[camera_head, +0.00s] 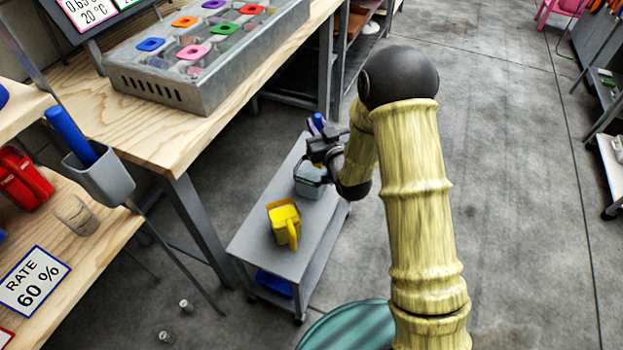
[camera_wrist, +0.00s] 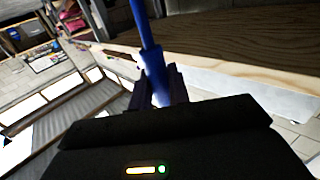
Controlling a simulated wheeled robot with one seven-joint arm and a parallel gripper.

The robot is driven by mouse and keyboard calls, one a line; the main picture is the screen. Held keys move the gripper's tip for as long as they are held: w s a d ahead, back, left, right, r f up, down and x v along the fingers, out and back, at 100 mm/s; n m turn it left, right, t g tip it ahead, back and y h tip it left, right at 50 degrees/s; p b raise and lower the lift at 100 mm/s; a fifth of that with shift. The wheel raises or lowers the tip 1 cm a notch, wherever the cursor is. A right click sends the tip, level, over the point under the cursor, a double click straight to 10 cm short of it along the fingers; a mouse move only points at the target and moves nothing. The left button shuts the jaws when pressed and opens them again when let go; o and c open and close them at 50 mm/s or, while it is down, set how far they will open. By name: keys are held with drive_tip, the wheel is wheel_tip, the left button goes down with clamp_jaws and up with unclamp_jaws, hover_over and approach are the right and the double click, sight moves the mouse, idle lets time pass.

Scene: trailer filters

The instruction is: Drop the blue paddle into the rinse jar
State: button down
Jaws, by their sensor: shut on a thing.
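My gripper (camera_head: 322,146) is shut on the blue paddle (camera_head: 318,122), which also shows in the wrist view (camera_wrist: 149,50) between my two fingers (camera_wrist: 155,88). The paddle's blue handle sticks up out of the jaws. A grey, open-looking container (camera_head: 308,182), which looks like the rinse jar, stands on the far part of a small grey cart, just below my gripper. My gripper partly covers it. I cannot tell whether the paddle's lower end is inside or above it.
The grey cart (camera_head: 248,243) also bears a yellow jug (camera_head: 284,223). A wooden bench (camera_head: 165,135) with a metal tray (camera_head: 205,92) stands to the left. A grey holder (camera_head: 107,181) with another blue handle (camera_head: 70,134) is at far left.

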drive_tip(key=shift+f+b, duration=1.35)
drive_tip(key=shift+f, duration=1.35)
drive_tip(key=c, duration=1.2)
unclamp_jaws()
drive_tip(key=shift+c, duration=0.2)
drive_tip(key=shift+s+d, duration=0.1)
drive_tip(key=p+v, duration=0.1)
drive_tip(key=v, duration=1)
drive_tip(key=shift+s, duration=0.35)
drive_tip(key=shift+w+d+r, duration=0.1)
drive_tip(key=shift+w+d, duration=0.05)
drive_tip(key=shift+d, duration=0.05)
